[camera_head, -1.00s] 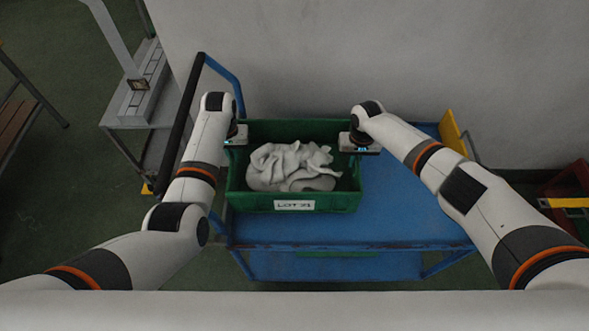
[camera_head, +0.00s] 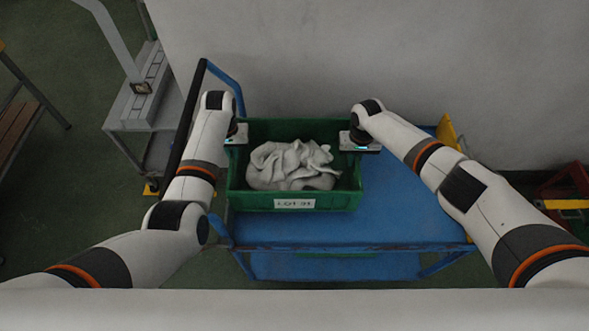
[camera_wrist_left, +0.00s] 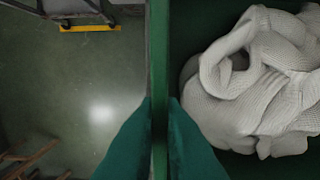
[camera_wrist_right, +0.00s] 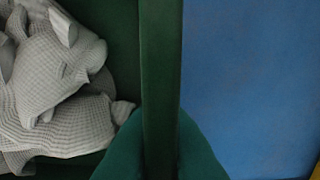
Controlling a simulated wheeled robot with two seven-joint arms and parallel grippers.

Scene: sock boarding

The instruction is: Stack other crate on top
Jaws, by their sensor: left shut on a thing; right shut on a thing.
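A green crate (camera_head: 243,200) with a white label sits over the left part of the blue cart top and holds crumpled white socks (camera_head: 290,166). My left gripper (camera_head: 238,140) is shut on the crate's left wall; the left wrist view shows its fingers either side of that wall (camera_wrist_left: 159,70). My right gripper (camera_head: 356,146) is shut on the right wall, which also shows in the right wrist view (camera_wrist_right: 160,70). I cannot tell whether the crate rests on the cart top or is held just above it. Some green (camera_head: 338,254) shows on the cart's lower level, mostly hidden.
The blue cart's top (camera_head: 400,215) is bare to the right of the crate. Its push handle (camera_head: 183,125) stands at the left. A pale wall is behind. A grey stand (camera_head: 140,105) is at the left and a yellow piece (camera_head: 448,131) at the right.

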